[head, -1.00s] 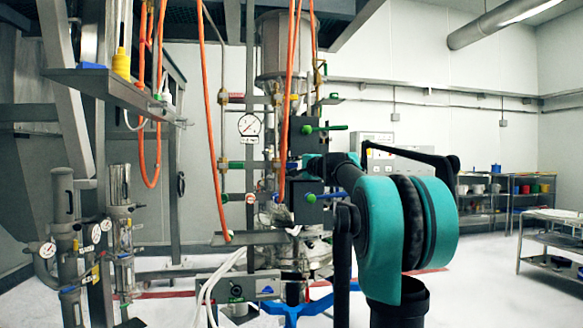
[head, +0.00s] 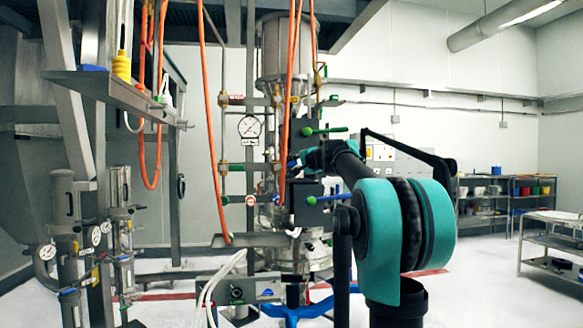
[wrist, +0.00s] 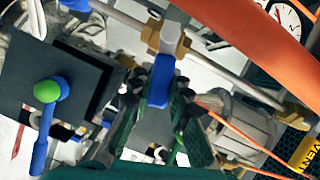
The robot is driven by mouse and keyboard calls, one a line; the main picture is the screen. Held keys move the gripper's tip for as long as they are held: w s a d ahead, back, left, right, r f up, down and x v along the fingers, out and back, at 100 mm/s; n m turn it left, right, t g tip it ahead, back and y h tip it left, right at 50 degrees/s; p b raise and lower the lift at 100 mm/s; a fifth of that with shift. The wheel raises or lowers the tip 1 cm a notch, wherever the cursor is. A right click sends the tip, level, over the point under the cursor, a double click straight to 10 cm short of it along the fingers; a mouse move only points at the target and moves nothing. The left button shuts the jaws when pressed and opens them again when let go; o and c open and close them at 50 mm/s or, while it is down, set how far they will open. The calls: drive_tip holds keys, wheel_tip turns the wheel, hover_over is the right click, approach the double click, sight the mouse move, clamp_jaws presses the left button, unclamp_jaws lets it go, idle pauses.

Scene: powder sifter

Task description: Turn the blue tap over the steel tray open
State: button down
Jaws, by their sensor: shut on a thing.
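The blue tap shows in the wrist view as a blue lever handle (wrist: 159,82) on a brass valve body (wrist: 166,38), set in a steel pipe. My gripper (wrist: 160,100) has its dark green fingers shut on either side of this handle. In the head view my gripper (head: 303,164) is at the pipework in the middle, with a bit of blue (head: 291,164) at its tip; the rest of the tap is largely hidden there. A steel tray (head: 232,241) runs below, in front of the column.
A dark box (wrist: 58,80) with a green-hubbed blue lever (wrist: 43,135) is close by on the left in the wrist view. An orange hose (wrist: 235,32) crosses near a gauge (wrist: 283,16). A green lever (head: 325,130) sticks out above my gripper in the head view.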

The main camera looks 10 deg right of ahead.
drive_tip(key=c, duration=1.4)
unclamp_jaws()
drive_tip(key=v, duration=1.2)
drive_tip(key=shift+c, duration=0.5)
